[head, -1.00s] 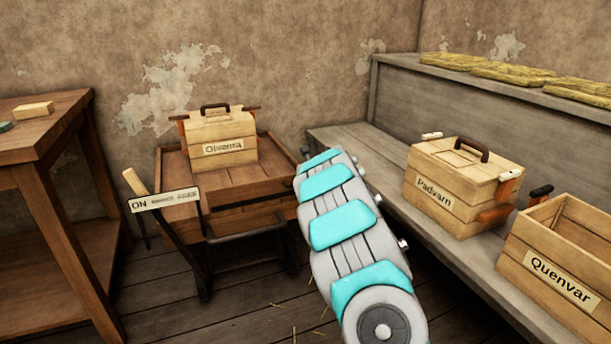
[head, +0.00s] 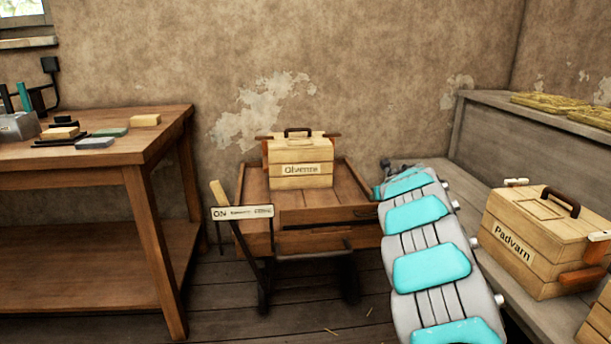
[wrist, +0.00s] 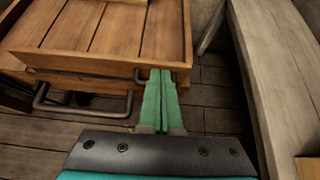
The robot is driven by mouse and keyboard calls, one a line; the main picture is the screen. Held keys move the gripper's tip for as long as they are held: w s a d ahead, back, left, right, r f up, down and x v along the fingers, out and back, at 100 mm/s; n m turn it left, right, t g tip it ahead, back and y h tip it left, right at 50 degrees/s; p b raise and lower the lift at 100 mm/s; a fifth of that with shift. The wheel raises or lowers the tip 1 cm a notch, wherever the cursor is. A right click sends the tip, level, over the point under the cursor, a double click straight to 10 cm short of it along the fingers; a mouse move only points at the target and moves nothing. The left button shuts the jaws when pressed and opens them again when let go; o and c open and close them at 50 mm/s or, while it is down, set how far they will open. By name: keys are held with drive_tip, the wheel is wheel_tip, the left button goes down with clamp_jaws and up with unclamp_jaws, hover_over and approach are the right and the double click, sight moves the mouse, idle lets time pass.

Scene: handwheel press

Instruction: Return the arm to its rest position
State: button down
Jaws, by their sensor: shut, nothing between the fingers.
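My gripper (wrist: 160,78) shows in the wrist view with its two green fingers pressed together and nothing between them. Its fingertips appear by the front right corner of the wooden cart (wrist: 110,57), over or beside its edge; I cannot tell whether they touch. In the head view my grey and turquoise arm (head: 430,265) reaches forward at right of centre, between the cart (head: 345,190) and the low bench. The gripper's fingers cannot be made out there.
A crate labelled Olvenra (head: 301,170) stands on the cart, which has a lever with an ON sign (head: 242,212). A crate labelled Padvarn (head: 535,245) sits on the grey bench (head: 465,185) at right. A wooden table (head: 90,160) with small blocks stands at left. Floor shows between table and cart.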

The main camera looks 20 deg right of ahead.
drive_tip(key=s+r+m+h, duration=0.4)
drive_tip(key=s+r+m, duration=0.1)
drive_tip(key=r+m, duration=0.35)
drive_tip(key=s+r+m+h, duration=0.3)
drive_tip(key=s+r+m, duration=0.3)
drive_tip(key=r, duration=0.4)
drive_tip(key=s+a+f+m+g, duration=0.2)
drive_tip(key=s+a+m+g, duration=0.25)
drive_tip(key=s+m, duration=0.5)
drive_tip(key=s+a+f+m+g+y, duration=0.2)
drive_tip(key=s+a+f, duration=0.4)
drive_tip(key=s+a, duration=0.5)
drive_tip(key=s+a+f+m+g+y, duration=0.3)
drive_tip(key=s+a+f, duration=0.3)
drive_tip(key=s+a, duration=0.6)
drive_tip(key=s+a+f+m+g+y, duration=0.3)
drive_tip(key=s+a+f, duration=0.4)
drive_tip(key=s+a, duration=0.5)
drive_tip(key=shift+s+a+m+y, duration=0.25)
drive_tip(key=shift+s+m+y, duration=0.35)
drive_tip(key=shift+m+y, duration=0.25)
